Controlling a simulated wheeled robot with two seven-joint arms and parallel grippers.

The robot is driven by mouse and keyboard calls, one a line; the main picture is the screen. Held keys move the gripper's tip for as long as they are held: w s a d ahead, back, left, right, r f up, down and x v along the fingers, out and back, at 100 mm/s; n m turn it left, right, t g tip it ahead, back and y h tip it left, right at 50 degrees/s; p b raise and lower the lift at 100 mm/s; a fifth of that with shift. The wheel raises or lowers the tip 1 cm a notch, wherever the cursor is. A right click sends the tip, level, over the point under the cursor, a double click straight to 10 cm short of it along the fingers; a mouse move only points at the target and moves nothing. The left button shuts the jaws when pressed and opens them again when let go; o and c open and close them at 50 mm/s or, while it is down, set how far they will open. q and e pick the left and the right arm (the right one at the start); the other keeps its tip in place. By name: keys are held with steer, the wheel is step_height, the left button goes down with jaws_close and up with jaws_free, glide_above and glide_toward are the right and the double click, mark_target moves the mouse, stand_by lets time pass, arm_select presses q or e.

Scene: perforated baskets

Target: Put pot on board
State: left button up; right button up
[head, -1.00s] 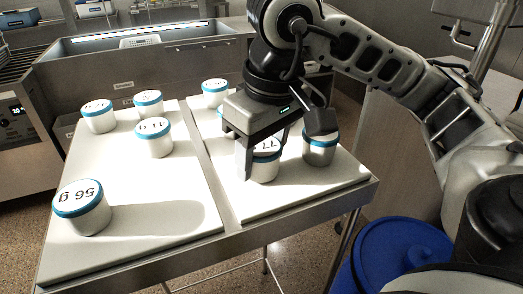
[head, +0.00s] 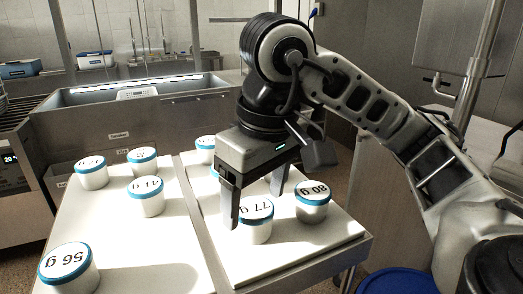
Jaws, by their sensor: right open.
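Several white pots with blue rims and weight labels on their lids stand upright on two white boards. On the right board (head: 290,243) are the 77 g pot (head: 256,228), the 80 g pot (head: 312,203) and a pot (head: 206,150) farther back, partly hidden by my gripper. On the left board (head: 115,222) are the 56 g pot (head: 68,270) at the front and others behind it, including one in the middle (head: 147,196). My right gripper (head: 252,208) is open and empty, its fingers pointing down just above and behind the 77 g pot. My left gripper is out of view.
The boards lie on a metal table with a narrow gap between them. A metal basin (head: 145,107) stands behind the table. A blue round lid (head: 398,283) is at the lower right. The front of the right board is clear.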

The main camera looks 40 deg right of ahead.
mark_target(264, 214)
step_height(264, 214, up, 8)
steer(key=s+p, duration=0.1)
steer(key=p, duration=0.2)
steer(key=shift+s+r, duration=0.15)
stand_by(0.3)
